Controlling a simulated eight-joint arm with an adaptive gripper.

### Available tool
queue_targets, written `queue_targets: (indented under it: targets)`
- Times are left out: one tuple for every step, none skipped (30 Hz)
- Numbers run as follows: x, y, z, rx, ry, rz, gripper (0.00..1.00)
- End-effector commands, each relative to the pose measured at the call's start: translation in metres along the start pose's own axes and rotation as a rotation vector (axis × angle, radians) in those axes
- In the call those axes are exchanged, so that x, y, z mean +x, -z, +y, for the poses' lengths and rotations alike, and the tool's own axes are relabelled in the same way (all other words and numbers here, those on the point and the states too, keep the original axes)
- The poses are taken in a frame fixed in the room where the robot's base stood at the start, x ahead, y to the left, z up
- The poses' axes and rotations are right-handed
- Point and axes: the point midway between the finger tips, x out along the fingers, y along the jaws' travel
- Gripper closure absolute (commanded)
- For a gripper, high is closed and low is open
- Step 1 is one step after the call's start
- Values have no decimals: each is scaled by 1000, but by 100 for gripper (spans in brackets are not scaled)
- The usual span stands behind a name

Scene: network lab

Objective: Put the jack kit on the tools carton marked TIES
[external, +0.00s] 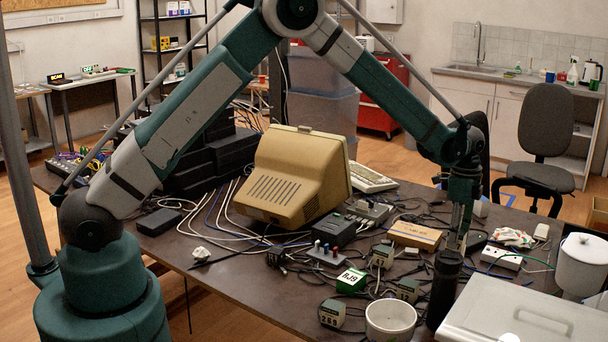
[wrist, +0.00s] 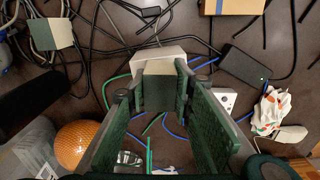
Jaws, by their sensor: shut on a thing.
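My gripper (wrist: 158,95) is shut on a small dark grey-green block (wrist: 158,86) in the wrist view, held between its two green fingers. I cannot read a label on the block or tell if it is the jack kit. In the external view my gripper (external: 458,238) points down behind a black flask, and what it holds is mostly hidden. A green box labelled "RJ9" (external: 352,281) stands on the table, left of my gripper. A tan carton (external: 415,235) lies just left of my gripper; it also shows in the wrist view (wrist: 232,6). No TIES marking is readable.
The black flask (external: 444,292) stands close in front of my gripper. A grey case (external: 530,318) lies at front right, near a white pot (external: 582,264). A white bowl (external: 390,319), small adapter boxes (external: 332,314) and loose cables crowd the table. The front left is clearer.

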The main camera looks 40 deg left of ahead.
Motion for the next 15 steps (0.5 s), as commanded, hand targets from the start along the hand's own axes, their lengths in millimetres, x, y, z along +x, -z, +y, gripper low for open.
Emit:
queue_targets:
  targets:
    - [2,0,0,0,0,0,92]
    - [2,0,0,0,0,0,92]
    - [3,0,0,0,0,0,92]
    - [4,0,0,0,0,0,92]
    - [3,0,0,0,0,0,72]
    - [3,0,0,0,0,0,67]
    - [3,0,0,0,0,0,63]
    - [3,0,0,0,0,0,61]
    - [3,0,0,0,0,0,61]
    - [3,0,0,0,0,0,61]
    - [3,0,0,0,0,0,61]
    - [3,0,0,0,0,0,61]
    - [3,0,0,0,0,0,61]
    - [3,0,0,0,0,0,61]
    - [3,0,0,0,0,0,61]
